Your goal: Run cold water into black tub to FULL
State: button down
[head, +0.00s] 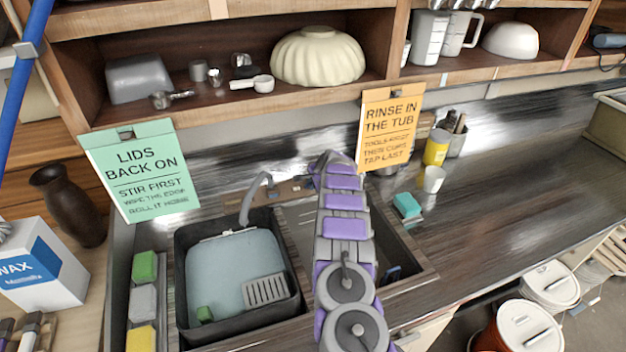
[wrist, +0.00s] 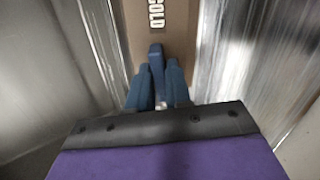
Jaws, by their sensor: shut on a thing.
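The black tub (head: 181,262) sits in the left basin of the sink. A pale blue-grey surface that looks like water fills much of its inside; I cannot read a fill mark. A grey spout (head: 254,192) curves over the tub's back edge; I cannot make out a stream. My arm reaches to the back of the sink and hides my gripper in the head view. In the wrist view my gripper (wrist: 156,92) has its blue fingers shut on a blue tap handle (wrist: 156,58). An upside-down label (wrist: 155,18), apparently COLD, is on the brown panel behind.
A small green block (head: 204,313) and a slotted grey piece (head: 266,290) show inside the tub. Sponges (head: 143,302) line its left side. A green sign (head: 140,172) and an orange sign (head: 389,128) hang above. The right counter is mostly clear.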

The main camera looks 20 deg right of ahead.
jog(key=shift+m+p, duration=0.35)
jog(key=shift+m, duration=0.25)
jog(key=shift+f, duration=0.1)
jog(key=c, duration=1.1)
grip_release()
jog(key=shift+c, duration=0.2)
jog(key=p+v, duration=0.2)
jog(key=v, duration=1.5)
jog(key=shift+s, duration=0.15)
jog(key=shift+d, duration=0.1)
